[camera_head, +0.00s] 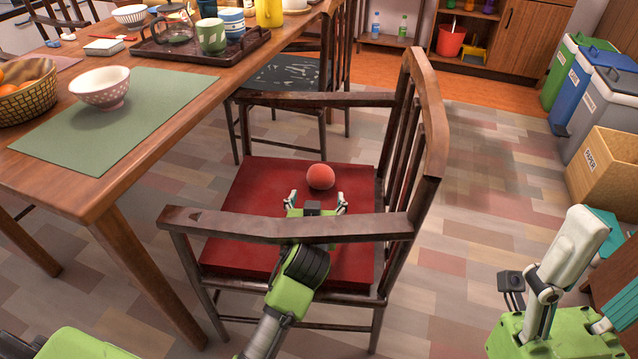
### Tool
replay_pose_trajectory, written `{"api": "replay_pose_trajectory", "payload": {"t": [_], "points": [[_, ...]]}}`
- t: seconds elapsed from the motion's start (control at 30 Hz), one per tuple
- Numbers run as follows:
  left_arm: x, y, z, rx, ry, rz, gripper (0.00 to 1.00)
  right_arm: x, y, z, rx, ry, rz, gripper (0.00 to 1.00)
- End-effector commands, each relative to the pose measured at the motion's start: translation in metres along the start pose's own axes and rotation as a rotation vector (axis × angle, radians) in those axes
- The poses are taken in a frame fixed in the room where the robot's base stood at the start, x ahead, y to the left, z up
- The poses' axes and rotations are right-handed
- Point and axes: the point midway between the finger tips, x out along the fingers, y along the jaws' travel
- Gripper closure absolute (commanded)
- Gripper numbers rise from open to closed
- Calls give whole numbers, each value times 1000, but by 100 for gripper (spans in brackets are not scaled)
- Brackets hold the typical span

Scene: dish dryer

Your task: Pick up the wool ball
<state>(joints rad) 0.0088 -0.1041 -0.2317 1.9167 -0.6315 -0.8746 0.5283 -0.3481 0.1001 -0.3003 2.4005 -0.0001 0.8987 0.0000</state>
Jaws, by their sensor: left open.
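The wool ball (320,177) is small, round and coral red. It rests on the red seat cushion (265,180) of a dark wooden armchair, towards the far side of the seat. My left gripper (316,198) is open and empty just on the near side of the ball, its two fingertips apart and pointing towards it. A small gap shows between the gripper and the ball. The chair's near armrest (290,227) crosses in front of my left wrist and hides part of it. My right arm shows at the lower right, but its fingertips cannot be made out.
The chair's slatted backrest (428,130) stands right of the ball, and the far armrest (315,99) lies behind it. A wooden table (150,165) with a bowl (101,88) and a tray (262,38) is on the left. Bins (603,115) and a cardboard box (607,165) stand right. Open floor lies between.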

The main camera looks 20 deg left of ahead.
Motion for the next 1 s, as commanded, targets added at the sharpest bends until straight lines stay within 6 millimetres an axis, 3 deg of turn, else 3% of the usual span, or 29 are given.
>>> {"api": "replay_pose_trajectory", "payload": {"t": [0.27, 0.5, 0.87, 1.0], "points": [[20, -1, -8, 1, 2, -1, 32, -5, 0, 1, -1, 6, -3, 39], [54, -1, -17, 1, 0, -1, 32, 0, 0, 3, -6, 49, -19, 39], [59, 0, -19, 1, -2, 0, 32, 6, -1, 4, -9, 65, -27, 39], [59, 0, -19, 1, -2, 0, 63, 6, -1, 4, -9, 65, -27, 39]]}}
